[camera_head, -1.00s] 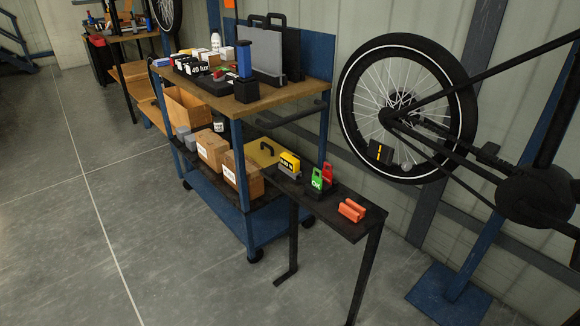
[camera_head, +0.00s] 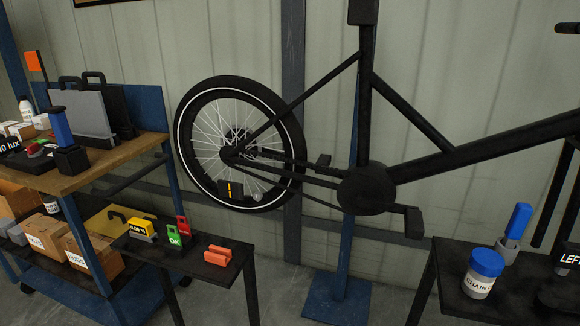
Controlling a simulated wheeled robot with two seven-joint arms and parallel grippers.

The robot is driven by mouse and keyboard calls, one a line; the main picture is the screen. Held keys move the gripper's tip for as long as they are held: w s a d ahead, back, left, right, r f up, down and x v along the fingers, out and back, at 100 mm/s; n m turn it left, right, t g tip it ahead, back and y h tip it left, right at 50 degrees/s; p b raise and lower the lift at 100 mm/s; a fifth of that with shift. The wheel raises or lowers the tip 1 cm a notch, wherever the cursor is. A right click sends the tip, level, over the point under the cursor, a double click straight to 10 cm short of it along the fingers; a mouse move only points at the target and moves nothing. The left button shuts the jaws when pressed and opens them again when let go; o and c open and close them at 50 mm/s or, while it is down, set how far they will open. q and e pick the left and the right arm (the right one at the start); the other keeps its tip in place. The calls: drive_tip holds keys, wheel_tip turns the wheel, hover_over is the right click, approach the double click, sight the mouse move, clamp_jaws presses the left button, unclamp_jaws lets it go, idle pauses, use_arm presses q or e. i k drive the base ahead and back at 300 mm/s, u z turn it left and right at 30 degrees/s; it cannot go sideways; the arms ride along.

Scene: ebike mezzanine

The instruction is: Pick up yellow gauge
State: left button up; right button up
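The yellow gauge (camera_head: 142,228) stands on a small dark side table (camera_head: 190,260) at the lower left. It has a yellow body with a small dark-on-light readout and a grey base. Just right of it stand a green tag marked OK (camera_head: 175,237) and a red tag (camera_head: 183,226) in a dark holder. Neither of my grippers shows in the head view, so I cannot see their positions or whether they hold anything.
An orange block (camera_head: 218,256) lies on the side table's right part. A blue-framed cart (camera_head: 110,175) with boxes stands left. A bicycle (camera_head: 368,188) hangs behind. A dark bench (camera_head: 450,288) with a blue-capped jar (camera_head: 484,272) stands right. Floor shows between the tables.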

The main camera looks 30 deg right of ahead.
sight(140, 230)
drive_tip(key=z, duration=0.4)
drive_tip(key=k, duration=0.25)
drive_tip(key=u, duration=0.5)
drive_tip(key=i, duration=0.9)
drive_tip(key=z, duration=0.95)
drive_tip(key=i, duration=0.6)
drive_tip(key=z, duration=0.05)
